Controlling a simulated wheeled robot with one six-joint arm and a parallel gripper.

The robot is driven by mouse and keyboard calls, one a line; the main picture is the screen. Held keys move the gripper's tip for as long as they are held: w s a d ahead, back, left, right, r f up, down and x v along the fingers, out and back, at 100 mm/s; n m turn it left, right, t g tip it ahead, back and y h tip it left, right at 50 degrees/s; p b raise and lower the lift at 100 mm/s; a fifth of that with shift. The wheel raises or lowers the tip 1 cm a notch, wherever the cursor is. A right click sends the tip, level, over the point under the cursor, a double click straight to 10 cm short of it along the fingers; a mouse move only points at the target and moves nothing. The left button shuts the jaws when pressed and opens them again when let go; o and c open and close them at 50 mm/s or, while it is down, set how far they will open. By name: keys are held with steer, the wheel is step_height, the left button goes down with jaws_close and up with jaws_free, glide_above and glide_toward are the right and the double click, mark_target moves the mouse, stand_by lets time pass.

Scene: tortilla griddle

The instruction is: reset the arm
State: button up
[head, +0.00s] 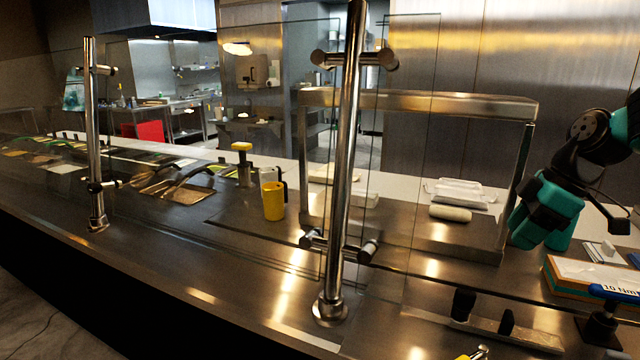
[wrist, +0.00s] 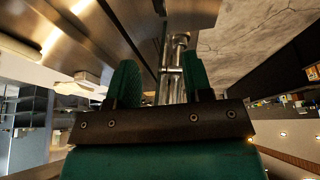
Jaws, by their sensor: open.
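My gripper (wrist: 161,80) shows in the wrist view, with its two green fingers spread apart and nothing between them. A metal post of the glass guard stands beyond the gap between the fingers; I cannot tell how far off it is. In the head view my teal and black arm (head: 545,210) is at the right, bent downward beside the steel shelf stand. The fingertips cannot be made out clearly in the head view.
Glass guard panels on metal posts (head: 347,170) run along the counter (head: 250,300). A steel shelf stand (head: 420,102) holds a rolled white item (head: 450,213) beneath. A yellow pitcher (head: 273,200) stands mid-counter.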

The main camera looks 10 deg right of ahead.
steer(key=s+a+r+m+g, duration=0.1)
steer(key=s+a, duration=0.2)
steer(key=a, duration=0.7)
steer(key=s+a+m, duration=0.1)
steer(key=s+a, duration=0.3)
steer(key=a, duration=0.5)
steer(key=s+a+f+m+g, duration=0.1)
steer(key=s+a+m, duration=0.1)
steer(key=s+a, duration=0.6)
steer(key=s, duration=0.3)
steer(key=shift+s+a+g, duration=0.25)
steer(key=shift+g, duration=0.05)
